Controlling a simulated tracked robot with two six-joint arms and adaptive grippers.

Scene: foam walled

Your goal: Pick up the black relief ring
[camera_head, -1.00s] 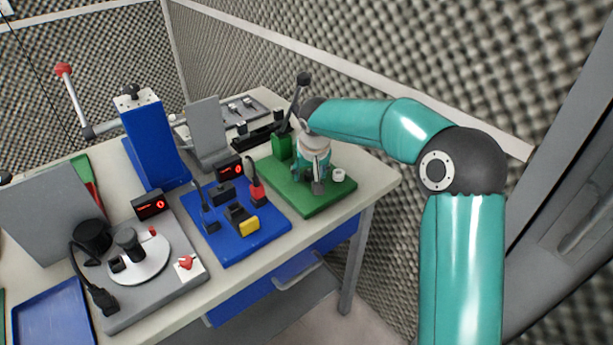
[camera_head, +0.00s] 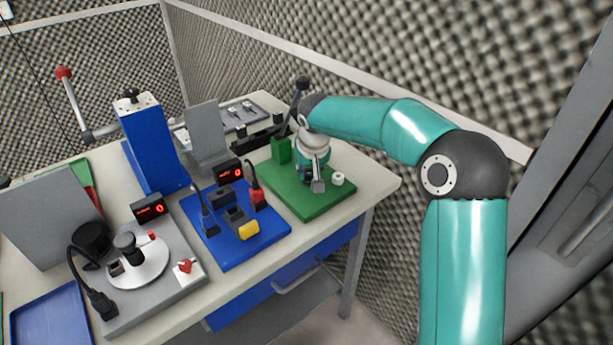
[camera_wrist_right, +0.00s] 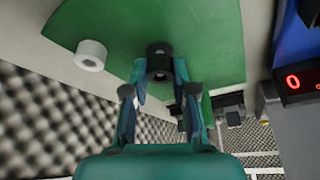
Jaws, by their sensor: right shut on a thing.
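The black relief ring (camera_wrist_right: 160,50) is a short dark cylinder with a hole, over the green board (camera_wrist_right: 205,40) in the right wrist view. My right gripper (camera_wrist_right: 160,72) has its two teal fingers on either side of it, shut on it. In the head view my right gripper (camera_head: 315,180) points down at the green board (camera_head: 305,207), low over its surface, and its body hides most of the ring. I cannot tell whether the ring touches the board. My left gripper is not in view.
A white ring (camera_head: 338,179) stands close beside my right gripper, also in the wrist view (camera_wrist_right: 90,55). A green block (camera_head: 281,150) with a black lever is behind. A blue board (camera_head: 225,250) with connectors and a grey fixture (camera_head: 180,295) lie left. Foam walls are close on the right.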

